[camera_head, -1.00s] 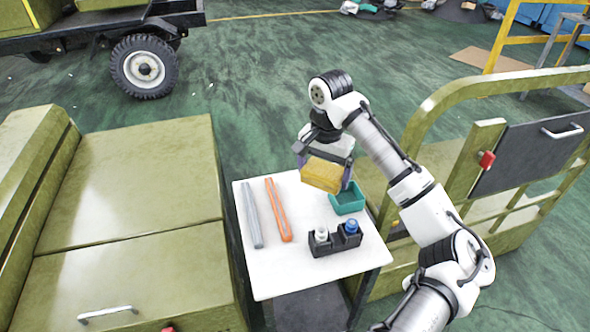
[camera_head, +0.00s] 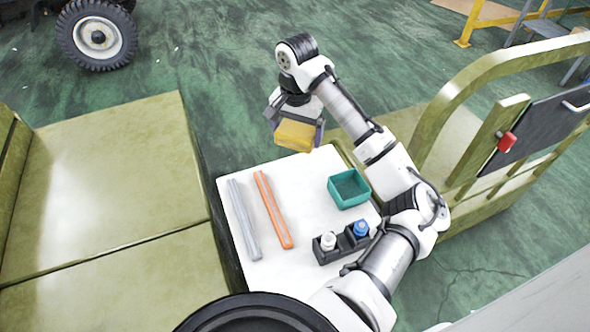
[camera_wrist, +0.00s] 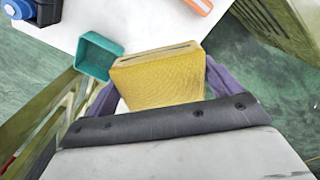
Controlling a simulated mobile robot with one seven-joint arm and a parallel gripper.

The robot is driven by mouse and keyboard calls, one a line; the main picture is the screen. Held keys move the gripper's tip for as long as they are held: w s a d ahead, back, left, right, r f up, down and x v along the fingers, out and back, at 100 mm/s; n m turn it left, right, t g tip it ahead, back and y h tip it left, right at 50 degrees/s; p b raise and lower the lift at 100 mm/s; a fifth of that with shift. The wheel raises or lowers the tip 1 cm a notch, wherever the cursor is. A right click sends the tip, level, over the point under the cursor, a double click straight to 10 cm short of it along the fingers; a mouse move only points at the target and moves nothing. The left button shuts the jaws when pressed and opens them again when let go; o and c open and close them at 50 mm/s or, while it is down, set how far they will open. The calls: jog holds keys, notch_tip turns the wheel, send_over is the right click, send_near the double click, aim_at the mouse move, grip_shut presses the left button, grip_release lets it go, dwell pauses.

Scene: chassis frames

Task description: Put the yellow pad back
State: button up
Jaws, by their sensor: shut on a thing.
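The yellow pad (camera_head: 295,135) is a block held in my gripper (camera_head: 294,128), above the far edge of the white table. In the wrist view the pad (camera_wrist: 160,80) sits between the purple fingers of my gripper (camera_wrist: 160,84), with a dark slot along its far face. The green tray (camera_head: 349,188) stands on the table, to the right of and nearer than the pad. It looks empty. In the wrist view the tray (camera_wrist: 98,57) is left of the pad, apart from it.
On the white table (camera_head: 285,262) lie a grey bar (camera_head: 244,219) and an orange bar (camera_head: 272,210). A black holder (camera_head: 345,243) carries a white-capped bottle (camera_head: 328,241) and a blue-capped bottle (camera_head: 361,228). Olive panels flank the table left and right.

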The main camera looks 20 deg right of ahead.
aim_at(296, 179)
notch_tip(296, 179, down, 15)
jog(key=shift+f+p, duration=0.1)
jog(key=shift+p, duration=0.6)
jog(key=o, duration=0.5)
jog(key=shift+f, duration=0.15)
jog(key=shift+o, duration=0.9)
